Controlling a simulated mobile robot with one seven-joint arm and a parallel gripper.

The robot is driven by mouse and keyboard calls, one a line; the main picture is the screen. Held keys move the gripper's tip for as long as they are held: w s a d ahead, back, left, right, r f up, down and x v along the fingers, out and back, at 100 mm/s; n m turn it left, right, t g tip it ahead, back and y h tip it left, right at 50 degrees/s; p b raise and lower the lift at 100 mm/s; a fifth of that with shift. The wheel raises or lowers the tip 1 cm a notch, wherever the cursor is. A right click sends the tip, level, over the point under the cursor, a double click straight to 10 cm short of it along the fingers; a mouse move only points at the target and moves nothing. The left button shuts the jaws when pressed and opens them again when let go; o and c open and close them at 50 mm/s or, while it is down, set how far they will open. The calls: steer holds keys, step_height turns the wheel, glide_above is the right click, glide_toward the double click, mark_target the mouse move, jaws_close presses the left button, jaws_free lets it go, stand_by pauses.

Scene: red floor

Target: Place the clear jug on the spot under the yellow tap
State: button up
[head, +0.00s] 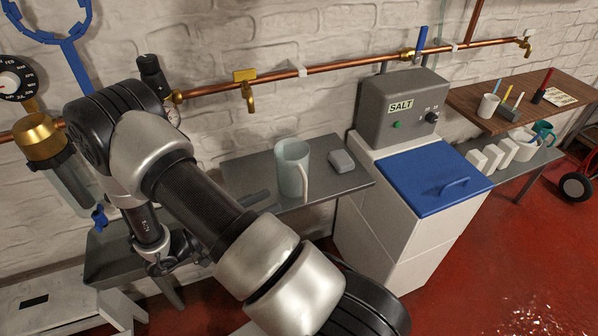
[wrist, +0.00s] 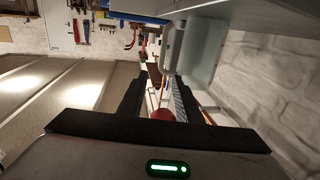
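The clear jug (head: 291,168), pale and translucent, stands upright on a grey metal shelf (head: 335,184) against the wall, its handle facing the room. The yellow tap (head: 247,92) hangs from the copper pipe above and left of it. A dark flat patch (head: 252,198) lies on the shelf below this tap, partly hidden by my arm. My gripper (head: 190,250) is left of the shelf, partly hidden.
A small grey block (head: 341,161) sits right of the jug. A grey SALT box (head: 400,108) and a blue-lidded bin (head: 430,178) stand further right. A brass filter (head: 38,135) and a black-topped fitting (head: 152,70) are on the left wall. Another tap (head: 525,46) is far right.

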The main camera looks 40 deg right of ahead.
mark_target(304, 185)
steer(key=d, duration=0.5)
steer(key=d+b, duration=0.1)
steer(key=d, duration=0.4)
steer(key=shift+s+d, duration=0.2)
steer(key=shift+d, duration=0.2)
steer(key=d, duration=0.1)
steer(key=d+b, duration=0.1)
steer(key=d, duration=0.3)
steer(key=shift+d+f, duration=0.25)
steer(key=shift+f, duration=0.05)
jaws_close()
